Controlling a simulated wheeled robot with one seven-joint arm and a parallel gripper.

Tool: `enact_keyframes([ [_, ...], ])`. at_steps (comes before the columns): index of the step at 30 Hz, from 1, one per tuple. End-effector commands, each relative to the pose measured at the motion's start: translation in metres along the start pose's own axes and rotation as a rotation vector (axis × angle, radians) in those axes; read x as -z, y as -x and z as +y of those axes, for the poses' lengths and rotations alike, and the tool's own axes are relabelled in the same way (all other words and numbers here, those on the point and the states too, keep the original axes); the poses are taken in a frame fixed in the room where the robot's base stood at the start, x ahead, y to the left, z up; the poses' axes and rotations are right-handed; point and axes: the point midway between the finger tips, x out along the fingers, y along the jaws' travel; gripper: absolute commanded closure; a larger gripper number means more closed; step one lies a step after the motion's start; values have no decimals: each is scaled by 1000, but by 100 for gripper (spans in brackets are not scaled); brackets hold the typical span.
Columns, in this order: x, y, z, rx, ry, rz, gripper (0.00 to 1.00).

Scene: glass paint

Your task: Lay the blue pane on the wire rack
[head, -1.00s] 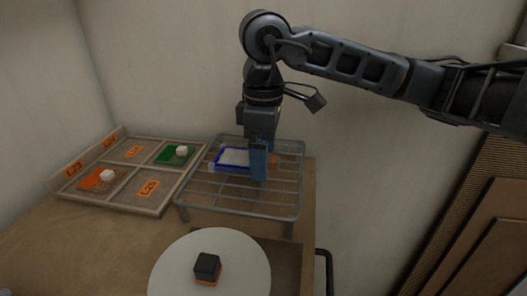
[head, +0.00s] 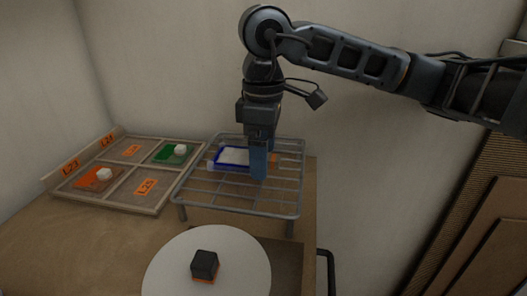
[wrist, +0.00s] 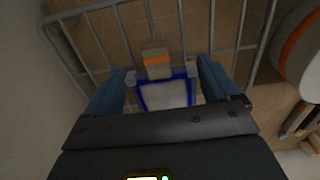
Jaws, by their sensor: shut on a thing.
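The blue pane (head: 233,156), pale in the middle with a blue border, is at the wire rack (head: 236,208), over its back half. It looks flat and level with the bars; I cannot tell whether it touches them. My gripper (head: 258,174) points down over the rack and is shut on the pane. In the wrist view the pane (wrist: 166,94) sits between the two blue fingers of my gripper (wrist: 164,78), with rack bars (wrist: 182,28) beyond. The gripper's body hides the near part of the pane there, and a finger hides its right side in the head view.
An orange-banded block (wrist: 156,60) shows beside the pane. Left of the rack is a divided tray (head: 152,205) with labels, an orange pane (head: 92,181) and a green pane (head: 167,156). A round white disc (head: 170,262) in front bears a black-and-orange block (head: 204,265).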

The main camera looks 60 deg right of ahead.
Motion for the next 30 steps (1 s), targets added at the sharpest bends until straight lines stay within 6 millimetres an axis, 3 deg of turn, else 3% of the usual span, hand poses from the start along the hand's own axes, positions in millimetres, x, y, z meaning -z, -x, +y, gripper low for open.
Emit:
enact_keyframes([
  [12, 0, 0, 0, 0, 0, 1, 42],
  [13, 0, 0, 0, 0, 0, 1, 10],
  [16, 0, 0, 0, 0, 0, 1, 0],
  [23, 0, 1, 0, -1, 0, 0, 0],
  [30, 0, 16, 1, -2, 0, 1, 0],
])
